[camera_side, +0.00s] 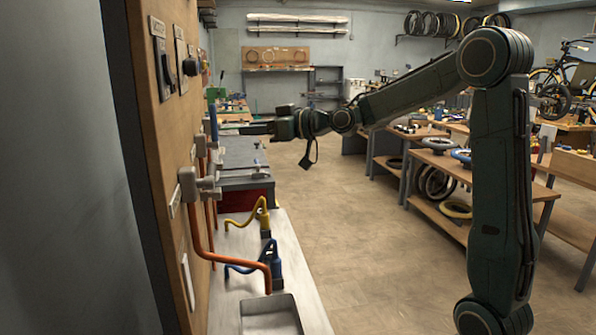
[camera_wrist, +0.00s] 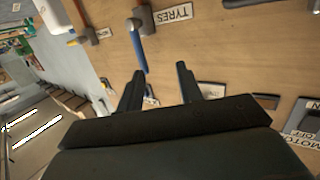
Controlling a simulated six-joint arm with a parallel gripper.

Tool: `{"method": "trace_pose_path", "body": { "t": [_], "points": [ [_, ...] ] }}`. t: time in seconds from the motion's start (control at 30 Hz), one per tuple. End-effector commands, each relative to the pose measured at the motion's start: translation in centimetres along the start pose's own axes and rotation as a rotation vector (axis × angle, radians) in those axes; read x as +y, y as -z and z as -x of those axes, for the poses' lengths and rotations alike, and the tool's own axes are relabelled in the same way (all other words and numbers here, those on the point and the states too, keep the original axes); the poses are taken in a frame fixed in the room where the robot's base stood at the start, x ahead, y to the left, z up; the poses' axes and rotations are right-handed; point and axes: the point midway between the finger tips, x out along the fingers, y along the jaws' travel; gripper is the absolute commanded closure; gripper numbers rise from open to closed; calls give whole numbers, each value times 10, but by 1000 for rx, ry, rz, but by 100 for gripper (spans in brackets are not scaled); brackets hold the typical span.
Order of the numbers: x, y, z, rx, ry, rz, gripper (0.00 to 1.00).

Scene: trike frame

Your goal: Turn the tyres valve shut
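The TYRES label (camera_wrist: 172,13) is on the wooden panel at the top of the wrist view. Beside it is a valve with a long blue lever (camera_wrist: 138,47), whose free end points down the picture toward my fingers. A blue lever (camera_side: 213,122) also stands out from the panel in the side view, pointing up. My gripper (camera_wrist: 159,69) is open and empty, its two dark fingers spread. The lever's tip shows near the gap between them, nearer the left finger; whether they touch is unclear. In the side view my gripper (camera_side: 244,129) is right of the lever, pointing at the panel.
A grey valve body (camera_side: 188,184) with an orange pipe (camera_side: 235,258) is lower on the panel (camera_side: 150,120). Switches (camera_side: 162,62) are above. Another valve (camera_wrist: 90,35) is left of the lever.

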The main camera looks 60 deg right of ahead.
Motion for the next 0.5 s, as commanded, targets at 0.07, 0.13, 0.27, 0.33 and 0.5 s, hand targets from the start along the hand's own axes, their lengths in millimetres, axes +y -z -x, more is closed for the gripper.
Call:
{"method": "trace_pose_path", "body": {
  "t": [0.07, 0.13, 0.27, 0.33, 0.5],
  "points": [
    [19, 2, -5, 49, -15, -8, 64],
    [30, 4, -7, 85, -25, -14, 64],
    [41, 7, -8, 124, -35, -17, 64],
    [43, 7, -8, 131, -38, -18, 64],
    [43, 7, -9, 133, -37, -18, 64]
  ]
}}
